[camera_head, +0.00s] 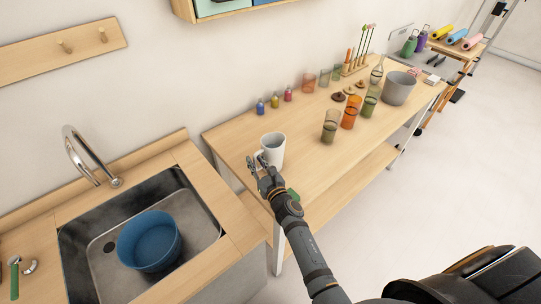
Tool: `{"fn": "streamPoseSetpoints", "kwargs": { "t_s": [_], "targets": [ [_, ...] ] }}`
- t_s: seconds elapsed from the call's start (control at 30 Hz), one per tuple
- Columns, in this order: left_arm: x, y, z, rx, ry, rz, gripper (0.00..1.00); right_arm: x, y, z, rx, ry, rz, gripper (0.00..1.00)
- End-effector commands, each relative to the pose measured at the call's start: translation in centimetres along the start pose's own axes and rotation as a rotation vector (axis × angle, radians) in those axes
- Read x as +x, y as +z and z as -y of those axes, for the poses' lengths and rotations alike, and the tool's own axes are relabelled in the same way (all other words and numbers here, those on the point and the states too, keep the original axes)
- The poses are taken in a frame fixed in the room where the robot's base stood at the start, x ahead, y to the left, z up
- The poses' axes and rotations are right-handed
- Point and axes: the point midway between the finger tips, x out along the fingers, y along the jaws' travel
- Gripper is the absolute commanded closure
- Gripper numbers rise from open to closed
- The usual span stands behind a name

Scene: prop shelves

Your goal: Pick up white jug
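The white jug (274,147) stands upright on the wooden table near its left end. Its handle points to the lower left. My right gripper (258,163) comes up from below, with its dark fingers at the handle side of the jug. The fingertips overlap the handle in the picture, so I cannot tell whether they are closed on it or only beside it. My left gripper is not in view.
Small coloured bottles (275,102) stand behind the jug. Tinted glasses (350,112) and a grey bucket (399,88) stand further right on the table. A sink (207,222) with a blue basin (149,241) and a faucet (84,156) lies to the left.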

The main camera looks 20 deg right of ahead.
Motion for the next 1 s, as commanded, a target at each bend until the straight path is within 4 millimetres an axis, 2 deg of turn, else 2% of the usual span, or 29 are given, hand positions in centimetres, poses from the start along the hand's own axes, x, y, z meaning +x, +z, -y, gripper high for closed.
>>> {"fn": "streamPoseSetpoints", "kwargs": {
  "t_s": [0.1, 0.3, 0.47, 1.0],
  "targets": [
    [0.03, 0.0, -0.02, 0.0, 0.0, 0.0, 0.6, 0.86, -0.04, 0.01, -0.001, 0.0, -0.001, 0.78],
    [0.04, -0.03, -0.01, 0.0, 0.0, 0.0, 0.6, 0.86, -0.07, 0.01, -0.001, -0.001, -0.001, 0.79],
    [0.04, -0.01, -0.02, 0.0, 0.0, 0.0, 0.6, 0.85, -0.07, 0.01, -0.001, -0.001, -0.001, 1.0],
    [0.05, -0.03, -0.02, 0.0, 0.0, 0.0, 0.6, 0.79, -0.18, 0.01, 0.0, -0.001, -0.003, 1.0]
  ]
}}
